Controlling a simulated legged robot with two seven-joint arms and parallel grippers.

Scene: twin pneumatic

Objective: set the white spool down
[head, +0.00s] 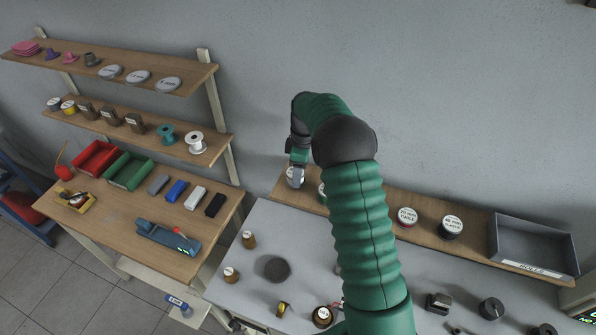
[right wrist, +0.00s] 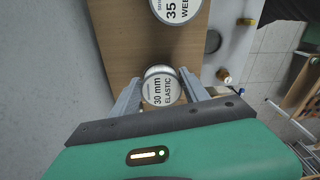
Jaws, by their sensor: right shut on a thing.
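My right gripper (head: 297,180) is at the left end of the long wooden ledge (head: 375,203). It is shut on a round spool with a white top (head: 292,178). In the right wrist view the two grey fingers (right wrist: 158,98) grip this spool (right wrist: 160,86) from both sides, and its label reads "30 mm ELASTIC". The spool is over the ledge (right wrist: 131,40); I cannot tell whether its base touches the wood. A second white spool (head: 195,142) stands on the lower wall shelf at the left. My left gripper is not in view.
A spool labelled "35 WEB" (right wrist: 178,8) stands close by on the ledge. More labelled rolls (head: 407,216) and a grey bin marked ROLLS (head: 535,252) stand farther right.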

